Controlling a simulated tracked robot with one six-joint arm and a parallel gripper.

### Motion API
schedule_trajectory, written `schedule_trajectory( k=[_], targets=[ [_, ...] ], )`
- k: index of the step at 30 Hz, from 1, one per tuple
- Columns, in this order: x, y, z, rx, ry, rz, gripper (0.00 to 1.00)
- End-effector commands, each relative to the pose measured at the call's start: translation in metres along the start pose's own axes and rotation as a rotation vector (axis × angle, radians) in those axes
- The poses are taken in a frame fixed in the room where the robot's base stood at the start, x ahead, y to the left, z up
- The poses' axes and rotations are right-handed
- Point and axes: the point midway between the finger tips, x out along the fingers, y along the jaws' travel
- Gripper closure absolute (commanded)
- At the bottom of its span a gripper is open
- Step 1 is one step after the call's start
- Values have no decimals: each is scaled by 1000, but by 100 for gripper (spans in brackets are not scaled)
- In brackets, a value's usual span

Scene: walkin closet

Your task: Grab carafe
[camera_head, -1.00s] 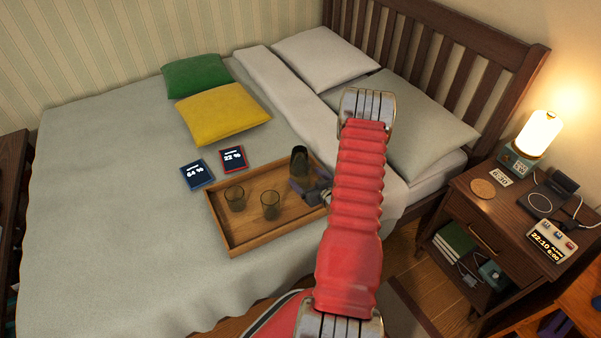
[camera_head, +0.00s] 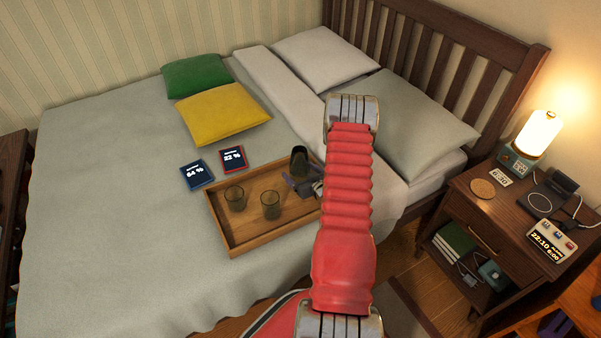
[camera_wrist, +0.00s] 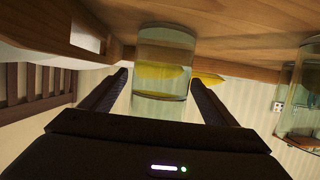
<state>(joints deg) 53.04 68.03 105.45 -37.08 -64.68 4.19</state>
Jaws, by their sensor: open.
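The carafe (camera_head: 299,159) is a dark, see-through glass vessel at the right back part of the wooden tray (camera_head: 262,243) on the bed. My gripper (camera_head: 301,186) is open and low at the tray's right side, close to the carafe and partly hidden by my red arm. In the wrist view, the carafe (camera_wrist: 163,62) shows as clear glass lined up between the two spread fingertips (camera_wrist: 159,77). I cannot tell whether either finger touches it.
Two glass tumblers (camera_head: 235,198) (camera_head: 270,205) stand on the tray left of the carafe. Two dark cards (camera_head: 196,174) (camera_head: 232,158) lie behind it. A yellow pillow (camera_head: 222,115) lies farther back. A nightstand (camera_head: 470,222) with a lit lamp (camera_head: 540,134) stands at right.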

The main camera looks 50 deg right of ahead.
Motion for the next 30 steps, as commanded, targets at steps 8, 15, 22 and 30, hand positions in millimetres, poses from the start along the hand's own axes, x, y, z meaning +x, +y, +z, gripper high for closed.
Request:
schedule_trajectory(
  k=[8,15,22,30],
  targets=[
    [0,0,0,0,0,0,31],
    [0,0,0,0,0,0,48],
    [0,0,0,0,0,0,64],
    [0,0,0,0,0,0,83]
  ],
)
